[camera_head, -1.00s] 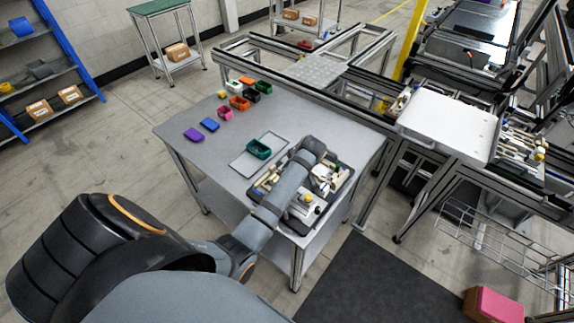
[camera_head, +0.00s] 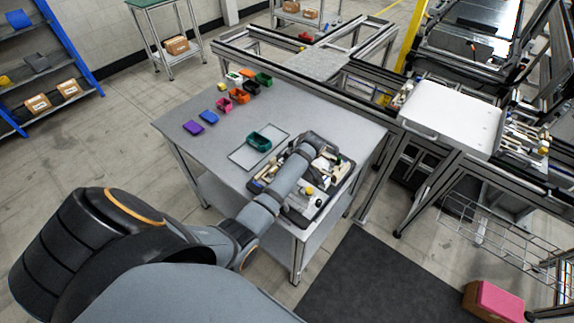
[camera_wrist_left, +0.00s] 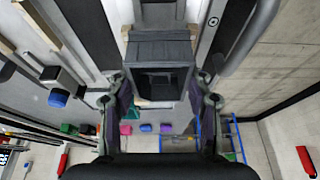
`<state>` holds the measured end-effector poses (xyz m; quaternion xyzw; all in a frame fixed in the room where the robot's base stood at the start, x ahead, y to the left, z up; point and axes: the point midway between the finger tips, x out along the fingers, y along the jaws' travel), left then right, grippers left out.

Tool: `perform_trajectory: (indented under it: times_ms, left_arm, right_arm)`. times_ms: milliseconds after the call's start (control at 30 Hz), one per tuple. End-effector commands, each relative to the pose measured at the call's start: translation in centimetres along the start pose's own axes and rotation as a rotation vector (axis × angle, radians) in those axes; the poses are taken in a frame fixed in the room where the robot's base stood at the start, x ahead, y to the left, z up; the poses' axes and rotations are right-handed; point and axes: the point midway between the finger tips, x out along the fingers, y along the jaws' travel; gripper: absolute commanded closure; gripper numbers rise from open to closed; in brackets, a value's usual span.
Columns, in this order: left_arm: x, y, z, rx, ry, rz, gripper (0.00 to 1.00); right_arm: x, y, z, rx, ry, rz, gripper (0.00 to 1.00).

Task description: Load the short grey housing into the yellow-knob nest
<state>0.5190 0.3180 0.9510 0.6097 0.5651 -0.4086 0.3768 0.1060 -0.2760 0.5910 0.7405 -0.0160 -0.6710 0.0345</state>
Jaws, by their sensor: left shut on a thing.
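My left gripper (camera_wrist_left: 160,108) is shut on a dark grey box-shaped housing (camera_wrist_left: 158,50), with one finger on each side and its hollow opening facing the wrist camera. In the head view my left arm reaches over the fixture pallet (camera_head: 347,182) on the grey table, hiding part of it; the gripper itself is hidden behind the arm. A small yellow knob (camera_head: 319,203) shows at the pallet's near side, by a black knob (camera_head: 309,190). A blue knob (camera_wrist_left: 58,97) shows at the left of the wrist view. I cannot tell whether the housing touches a nest. My right gripper is out of view.
A green bin (camera_head: 259,142) stands on a flat grey mat (camera_head: 241,159) beside the pallet. Several coloured bins, including a purple one (camera_head: 193,127), stand toward the table's far left. A white tray (camera_head: 455,117) lies on the frame at right. The table's left front is clear.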

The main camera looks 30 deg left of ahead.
Motion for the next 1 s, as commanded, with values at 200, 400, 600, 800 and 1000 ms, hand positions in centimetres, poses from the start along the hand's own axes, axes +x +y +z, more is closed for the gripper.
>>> perform_trajectory:
  times_ms: [200, 400, 600, 800, 1000]
  left_arm:
    - [-0.1, 0.0, 0.0, 0.000, 0.000, 0.001, 0.84]
    - [0.0, 0.0, 0.0, 0.000, 0.000, 0.001, 0.84]
    - [0.5, 0.0, 0.2, 0.000, 0.000, 0.002, 0.84]
    - [1.1, 0.0, 0.5, 0.000, 0.000, 0.001, 0.84]
    - [1.4, 0.0, 0.6, 0.000, 0.000, 0.001, 0.43]
  right_arm:
    - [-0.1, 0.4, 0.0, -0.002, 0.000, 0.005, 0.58]
    - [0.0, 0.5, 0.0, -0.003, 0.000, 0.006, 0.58]
    - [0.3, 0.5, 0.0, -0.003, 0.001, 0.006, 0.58]
    - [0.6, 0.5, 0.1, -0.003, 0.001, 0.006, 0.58]
    - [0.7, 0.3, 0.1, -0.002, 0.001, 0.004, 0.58]
